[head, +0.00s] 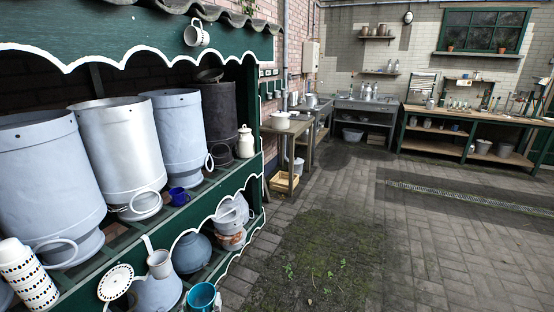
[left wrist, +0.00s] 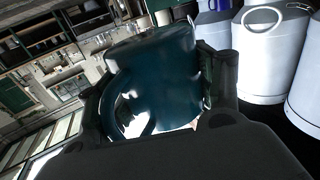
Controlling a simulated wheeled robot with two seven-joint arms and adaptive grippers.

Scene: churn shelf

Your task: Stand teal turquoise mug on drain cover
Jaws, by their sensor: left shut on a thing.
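The teal turquoise mug (head: 203,297) shows at the bottom edge of the head view, its open rim facing up and its lower part cut off. In the left wrist view the mug (left wrist: 160,75), dark teal with a loop handle, sits between the two dark fingers of my left gripper (left wrist: 152,85), which is shut on it. In the head view little of this gripper can be made out beside the mug. The drain cover, a long narrow grate (head: 470,200), lies in the paving at the right, well away from the mug. My right gripper is not in view.
A green shelf (head: 230,185) with large grey churns (head: 120,145), a blue mug (head: 179,196) and enamelware fills the left. A low table (head: 290,128) stands beyond it; a sink (head: 365,105) and workbench (head: 480,130) line the back. The paved floor between is clear, with a mossy patch (head: 325,255).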

